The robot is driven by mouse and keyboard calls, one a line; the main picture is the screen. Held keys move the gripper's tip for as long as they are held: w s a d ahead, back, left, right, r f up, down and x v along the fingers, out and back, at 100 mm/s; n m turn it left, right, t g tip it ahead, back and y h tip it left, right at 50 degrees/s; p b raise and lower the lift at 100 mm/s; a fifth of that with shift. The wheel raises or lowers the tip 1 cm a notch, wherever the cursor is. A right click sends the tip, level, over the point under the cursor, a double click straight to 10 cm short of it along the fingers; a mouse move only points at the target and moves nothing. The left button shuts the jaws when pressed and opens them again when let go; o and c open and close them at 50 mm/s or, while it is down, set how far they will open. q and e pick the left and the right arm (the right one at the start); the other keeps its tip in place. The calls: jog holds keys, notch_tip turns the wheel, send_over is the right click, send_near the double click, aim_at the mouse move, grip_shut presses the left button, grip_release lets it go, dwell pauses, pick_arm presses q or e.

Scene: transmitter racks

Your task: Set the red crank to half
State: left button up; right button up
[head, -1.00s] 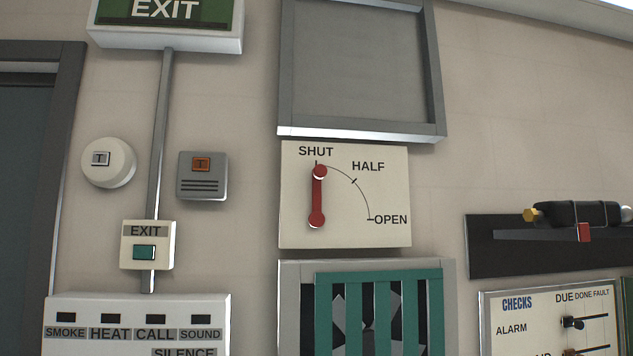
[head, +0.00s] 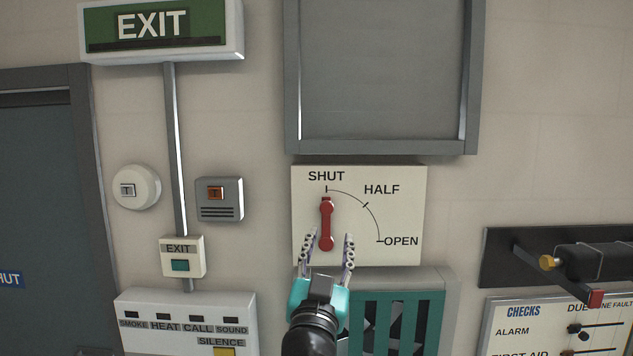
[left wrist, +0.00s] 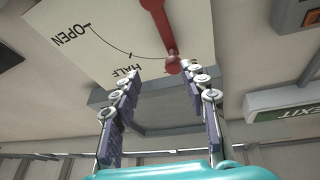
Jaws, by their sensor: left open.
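The red crank (head: 326,225) is on a cream dial plate (head: 404,210) marked SHUT, HALF and OPEN. It stands upright, its knob end up at the SHUT mark. My left gripper (head: 328,240) is open, its fingers pointing up, in front of the lower part of the crank in the head view. In the left wrist view the plate (left wrist: 75,45) appears upside down. There the crank (left wrist: 158,25) shows beyond the open fingers (left wrist: 165,78), its knob close to the fingertip on the right. I cannot tell whether they touch. My right gripper is not in view.
A grey framed panel (head: 380,75) is above the plate, and a green slatted vent (head: 405,315) is below it. An alarm panel (head: 150,305) and EXIT button box (head: 182,257) are at left. A black shelf with a cylinder (head: 590,260) juts out at right.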

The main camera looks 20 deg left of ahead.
aim_at(326, 211)
pick_arm(q)
jog(key=shift+n+y, duration=0.3)
jog(key=shift+y, duration=0.2)
jog(key=w+r, duration=0.1)
jog(key=w, duration=0.1)
jog(key=w+a+r+p, duration=0.1)
jog(key=w+r, duration=0.1)
jog(key=w+a+r+p, duration=0.1)
jog(key=w, duration=0.2)
jog(key=shift+a+r, duration=0.2)
jog(key=shift+r, duration=0.2)
jog(key=shift+s, duration=0.1)
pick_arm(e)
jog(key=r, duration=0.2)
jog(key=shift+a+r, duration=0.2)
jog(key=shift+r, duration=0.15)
pick_arm(q)
jog(key=shift+c, duration=0.3)
grip_shut()
